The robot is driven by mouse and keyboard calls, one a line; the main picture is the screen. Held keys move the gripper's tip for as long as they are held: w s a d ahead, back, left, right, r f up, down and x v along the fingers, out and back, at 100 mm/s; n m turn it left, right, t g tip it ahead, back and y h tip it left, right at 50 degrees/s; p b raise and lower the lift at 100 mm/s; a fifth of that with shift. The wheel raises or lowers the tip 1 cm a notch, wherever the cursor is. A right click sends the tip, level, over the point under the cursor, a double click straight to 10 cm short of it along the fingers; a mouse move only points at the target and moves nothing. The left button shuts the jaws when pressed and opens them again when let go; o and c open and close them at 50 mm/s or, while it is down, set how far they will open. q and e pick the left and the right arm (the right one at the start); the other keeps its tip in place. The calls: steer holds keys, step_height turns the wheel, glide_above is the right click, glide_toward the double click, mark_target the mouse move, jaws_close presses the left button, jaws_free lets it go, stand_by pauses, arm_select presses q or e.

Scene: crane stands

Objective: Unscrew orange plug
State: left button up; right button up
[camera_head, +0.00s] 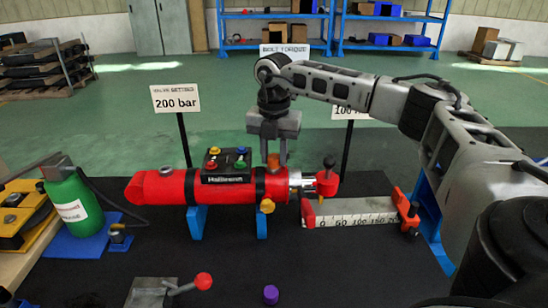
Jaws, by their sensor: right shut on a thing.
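A red cylinder (225,189) lies level on blue stands (196,222) on the black mat. An orange-brown plug (273,164) stands on its top, toward the right end. My right gripper (273,155) points straight down over the cylinder, its fingers on either side of this plug, shut on it. The plug is partly hidden by the fingers, and I cannot tell how far it is screwed in. My left gripper is out of view.
A block with coloured knobs (227,160) is on the cylinder, left of my gripper. A red-handled valve (327,178) is at the right end, beside a white scale (350,220). A green bottle (75,203) stands left. A red-ball lever (203,281) and purple cap (271,294) are in front.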

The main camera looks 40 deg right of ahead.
steer(key=shift+r+n, duration=0.15)
steer(key=shift+n, duration=0.75)
steer(key=shift+r+n+p, duration=0.1)
steer(key=shift+n+p, duration=0.4)
steer(key=shift+n, duration=0.4)
steer(key=n, duration=0.3)
steer(key=shift+p, duration=0.3)
steer(key=shift+n, duration=0.3)
steer(key=shift+n+p, duration=0.3)
steer(key=shift+n, duration=0.4)
steer(key=n, duration=0.3)
steer(key=shift+n, duration=0.4)
